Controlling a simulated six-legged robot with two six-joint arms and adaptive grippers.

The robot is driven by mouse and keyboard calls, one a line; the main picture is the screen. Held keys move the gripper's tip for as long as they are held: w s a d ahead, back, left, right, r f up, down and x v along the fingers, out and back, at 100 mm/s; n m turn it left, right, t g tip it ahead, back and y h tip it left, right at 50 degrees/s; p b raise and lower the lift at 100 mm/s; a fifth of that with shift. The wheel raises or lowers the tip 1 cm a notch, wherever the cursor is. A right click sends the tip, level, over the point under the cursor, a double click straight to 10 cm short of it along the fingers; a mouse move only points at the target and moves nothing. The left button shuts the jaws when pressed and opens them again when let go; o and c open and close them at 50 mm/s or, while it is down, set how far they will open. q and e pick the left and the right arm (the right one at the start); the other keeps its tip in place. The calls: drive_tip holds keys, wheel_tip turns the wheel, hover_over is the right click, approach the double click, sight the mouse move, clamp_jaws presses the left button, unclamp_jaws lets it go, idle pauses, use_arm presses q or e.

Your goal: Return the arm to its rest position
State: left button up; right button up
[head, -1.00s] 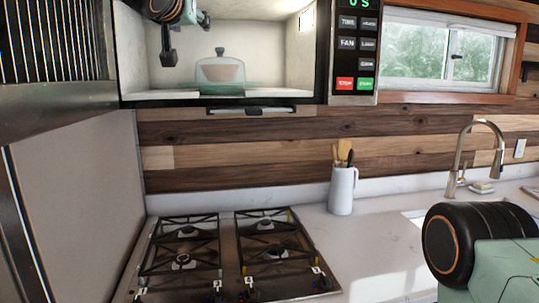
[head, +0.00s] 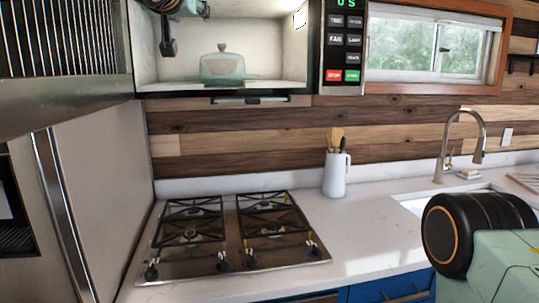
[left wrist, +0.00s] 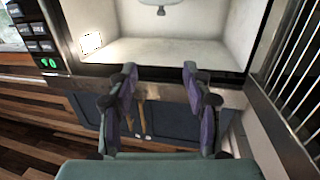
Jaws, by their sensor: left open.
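My left gripper (head: 168,47) hangs at the top left in the head view, in front of the open microwave (head: 282,86) and left of a lidded glass dish (head: 222,67) inside it. The dish is apart from the gripper. In the left wrist view my left gripper (left wrist: 160,75) has its two fingers spread with nothing between them, and the microwave's light interior (left wrist: 180,52) lies beyond. My right gripper is not in view; part of my right arm fills the lower right of the head view.
A gas cooktop (head: 235,235) sits below the microwave on a white counter (head: 375,220). A white jug (head: 336,175) with utensils stands right of it, then a faucet (head: 460,135). A tall panel (head: 95,175) bounds the left. The counter's front middle is clear.

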use_arm(q)
wheel_tip(320, 180, down, 29)
drive_tip(key=a+m+g+h+b, duration=0.1)
drive_tip(key=m+g+h+b, duration=0.1)
drive_tip(key=g+b, duration=0.1)
drive_tip(key=s+a+f+g+b, duration=0.1)
drive_tip(key=s+f, duration=0.3)
drive_tip(key=f, duration=0.6)
drive_tip(key=s+a+f+g+y+b, duration=0.1)
drive_tip(key=s+f+g, duration=0.15)
drive_tip(key=f, duration=0.75)
drive_tip(key=s+a+f+g+b, duration=0.1)
drive_tip(key=s+f, duration=0.4)
drive_tip(key=f, duration=0.6)
drive_tip(key=s+a+f+n+g+b, duration=0.1)
drive_tip(key=s+f+g+b, duration=0.3)
drive_tip(key=s+f, duration=1.2)
drive_tip(key=s+a+f+n+g+y+b, duration=0.1)
drive_tip(key=s+f+g+b, duration=0.4)
drive_tip(key=s+f, duration=1.1)
drive_tip(key=s+g, duration=0.1)
drive_tip(key=s, duration=0.7)
drive_tip(key=shift+a+f, duration=0.15)
drive_tip(key=shift+a, duration=0.25)
